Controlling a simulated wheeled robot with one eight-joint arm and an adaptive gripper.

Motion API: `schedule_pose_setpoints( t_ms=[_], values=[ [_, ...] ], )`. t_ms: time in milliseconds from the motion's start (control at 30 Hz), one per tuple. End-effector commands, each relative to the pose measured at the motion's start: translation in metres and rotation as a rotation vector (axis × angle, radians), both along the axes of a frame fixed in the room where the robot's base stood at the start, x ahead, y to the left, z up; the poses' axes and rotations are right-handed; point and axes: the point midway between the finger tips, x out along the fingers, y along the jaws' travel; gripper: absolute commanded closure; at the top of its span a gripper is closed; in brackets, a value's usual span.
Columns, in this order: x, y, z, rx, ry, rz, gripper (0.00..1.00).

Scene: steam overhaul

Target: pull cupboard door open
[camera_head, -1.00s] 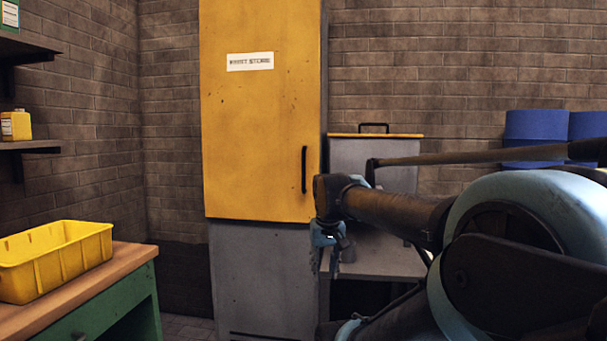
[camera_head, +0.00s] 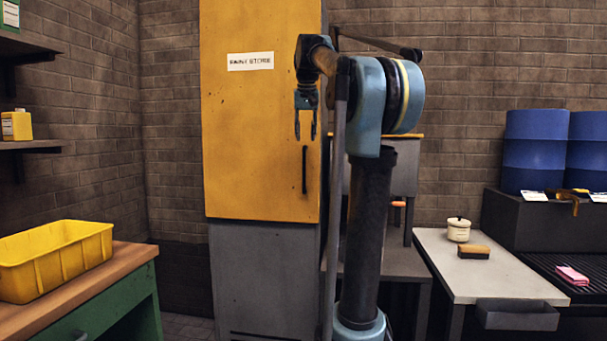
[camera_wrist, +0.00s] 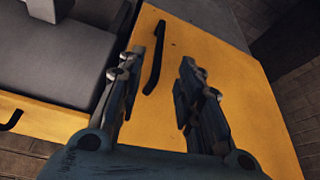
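The cupboard has a tall yellow door (camera_head: 255,130) with a white label, and it is closed above a grey lower part. A black vertical bar handle (camera_head: 304,170) is on the door's right side. My gripper (camera_head: 305,138) points down just above the handle's top end in the head view, with its fingers apart and empty. In the wrist view, my gripper (camera_wrist: 160,95) has its fingers spread, and the handle (camera_wrist: 154,58) shows beyond and between them, nearer the left finger. I see no contact with the handle.
A green workbench with a wooden top (camera_head: 118,262) holds a yellow bin (camera_head: 55,260) at left. A grey cabinet (camera_head: 405,165) stands right of the cupboard, behind my arm. A pale table (camera_head: 480,275) and blue drums (camera_head: 535,150) are farther right.

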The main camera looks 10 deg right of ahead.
Motion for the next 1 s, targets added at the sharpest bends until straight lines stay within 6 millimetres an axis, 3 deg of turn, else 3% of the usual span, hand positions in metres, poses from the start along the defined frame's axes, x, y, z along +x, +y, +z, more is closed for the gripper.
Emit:
schedule_pose_setpoints(
  t_ms=[133,267,1000],
  values=[
    [0.009,0.001,0.008,0.001,-0.005,-0.003,0.67],
    [0.014,0.000,0.001,0.001,-0.006,-0.004,0.67],
    [0.061,-0.005,-0.115,0.001,-0.006,-0.004,0.67]
  ],
)
